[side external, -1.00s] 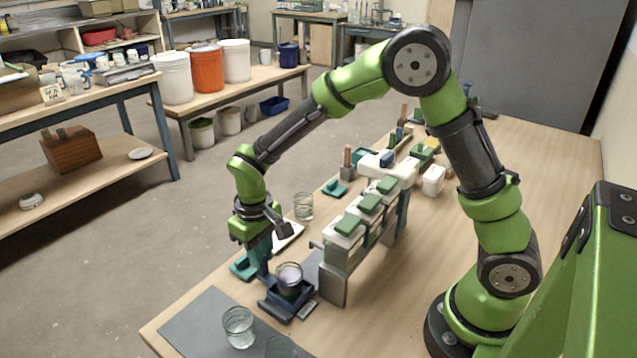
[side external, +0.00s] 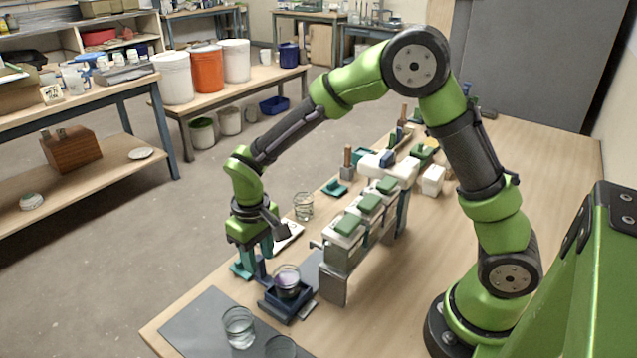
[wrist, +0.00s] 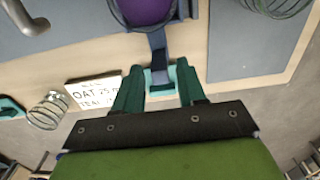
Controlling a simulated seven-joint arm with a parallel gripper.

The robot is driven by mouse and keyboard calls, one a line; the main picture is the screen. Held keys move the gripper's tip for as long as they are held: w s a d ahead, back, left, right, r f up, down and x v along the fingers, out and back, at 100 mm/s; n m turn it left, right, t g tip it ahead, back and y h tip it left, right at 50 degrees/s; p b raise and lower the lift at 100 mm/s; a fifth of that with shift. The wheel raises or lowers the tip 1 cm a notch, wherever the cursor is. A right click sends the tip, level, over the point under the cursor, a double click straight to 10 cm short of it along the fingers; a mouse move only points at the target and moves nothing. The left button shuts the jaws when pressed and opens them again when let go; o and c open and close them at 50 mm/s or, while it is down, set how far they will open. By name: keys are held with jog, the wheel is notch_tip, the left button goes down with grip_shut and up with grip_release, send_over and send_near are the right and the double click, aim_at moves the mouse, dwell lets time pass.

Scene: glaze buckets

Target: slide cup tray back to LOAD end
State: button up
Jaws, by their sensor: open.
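The dark blue cup tray (side external: 290,306) sits near the front left of the bench beside the bucket rack. A glass cup with purple glaze (side external: 286,281) stands upright in it; the purple also shows at the top of the wrist view (wrist: 145,10). My gripper (side external: 258,264) is low at the handle. In the wrist view its teal fingers (wrist: 159,88) are spread, with the handle's end between them and gaps on both sides. Any LOAD marking is not readable.
The rack with green-lidded white containers (side external: 348,224) stands right of the tray. Clear glasses stand on the grey mat (side external: 198,318) and behind my gripper (side external: 303,208). A lettered white card (wrist: 95,92) lies near the bench edge.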

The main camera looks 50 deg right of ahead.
aim_at(269, 279)
jog(key=shift+r, duration=3.45)
jog(key=s+d+r+m+t, duration=0.1)
jog(key=s+d+r+t, duration=0.1)
jog(key=s+r, duration=0.2)
jog(key=s+d+r+m+t+y, duration=0.1)
jog(key=s+d+r+t, duration=0.1)
jog(key=s, duration=0.5)
jog(key=s+d+r+m+t+y, duration=0.1)
jog(key=s+d+r+m+t, duration=0.1)
jog(key=s+d+r, duration=0.2)
jog(key=shift+s+r+t, duration=0.4)
jog(key=shift+s+r, duration=0.4)
jog(key=shift+s, duration=0.05)
jog(key=shift+d+r, duration=0.1)
jog(key=shift+r, duration=0.2)
